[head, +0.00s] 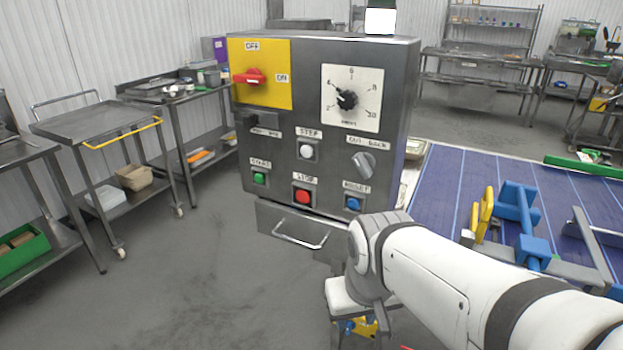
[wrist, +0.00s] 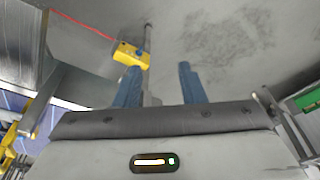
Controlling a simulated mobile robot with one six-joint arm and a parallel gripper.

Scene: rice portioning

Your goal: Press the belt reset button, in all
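The grey control panel (head: 325,70) stands in the middle of the head view. The blue button (head: 352,203), under a label that seems to read RESET, is at its lower right. My gripper (head: 350,326) is low in the head view, below the panel and partly hidden by my white arm. In the wrist view my gripper (wrist: 161,84) has its two blue fingers wide apart with nothing gripped. It points down toward the floor, away from the panel face. The blue button does not show in the wrist view.
A red stop button (head: 302,196) and green start button (head: 259,178) sit left of the blue one. A drawer handle (head: 300,241) juts out below. The blue belt (head: 455,180) lies right. A yellow box (wrist: 131,55) is beyond my fingers.

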